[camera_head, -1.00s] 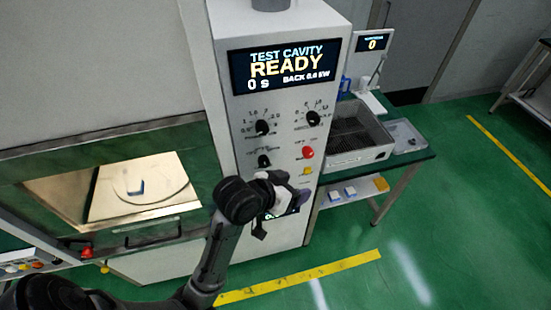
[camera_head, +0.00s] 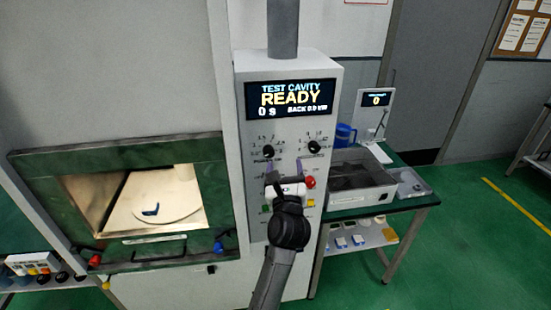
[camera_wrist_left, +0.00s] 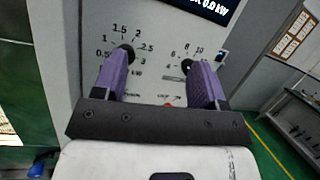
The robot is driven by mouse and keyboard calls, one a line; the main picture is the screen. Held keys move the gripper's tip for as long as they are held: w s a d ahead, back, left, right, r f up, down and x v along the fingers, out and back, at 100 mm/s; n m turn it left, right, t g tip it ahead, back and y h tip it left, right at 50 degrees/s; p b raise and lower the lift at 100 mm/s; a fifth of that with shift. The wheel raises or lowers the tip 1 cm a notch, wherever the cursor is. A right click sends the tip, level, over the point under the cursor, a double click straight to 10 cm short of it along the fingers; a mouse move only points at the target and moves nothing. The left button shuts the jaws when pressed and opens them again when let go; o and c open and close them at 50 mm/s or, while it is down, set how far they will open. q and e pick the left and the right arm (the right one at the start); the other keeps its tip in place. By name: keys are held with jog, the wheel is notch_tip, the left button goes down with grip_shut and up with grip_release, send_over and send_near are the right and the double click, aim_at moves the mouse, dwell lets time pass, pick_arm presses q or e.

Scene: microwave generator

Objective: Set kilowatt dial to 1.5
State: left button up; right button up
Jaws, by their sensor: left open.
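The kilowatt dial (camera_head: 268,151) is the left black knob under the display, with a printed scale from 0.5 up around it. In the left wrist view the dial (camera_wrist_left: 127,49) shows partly behind the left purple finger, with 1.5 printed above it. I cannot tell where its pointer stands. My left gripper (camera_head: 285,168) is open and empty, in front of the panel just below the two upper dials. In the left wrist view the purple fingers of the gripper (camera_wrist_left: 164,65) straddle panel space between the dials, the left finger overlapping the kilowatt dial. My right gripper is not in view.
A second dial (camera_head: 314,147) sits to the right. A red button (camera_head: 310,182) and a yellow button (camera_head: 311,203) lie below it. The display (camera_head: 290,98) reads READY, 0 s. The open lit cavity (camera_head: 165,200) is at left; a side table with a tray (camera_head: 365,200) stands at right.

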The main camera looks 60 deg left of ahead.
aim_at(269, 153)
pick_arm(q)
jog(key=w+a+f+n+g, duration=0.1)
jog(key=a, duration=0.3)
jog(key=w+a+f+n+g+h+p, duration=0.1)
jog(key=a+f+n, duration=0.1)
jog(key=a, duration=0.2)
jog(key=w+a+f+n+g+h, duration=0.1)
jog(key=a+n, duration=0.1)
jog(key=a, duration=0.3)
jog(key=shift+w+f+g, duration=0.2)
jog(key=shift+f+g, duration=0.1)
jog(key=shift+p+x, duration=0.3)
jog(key=shift+x, duration=0.55)
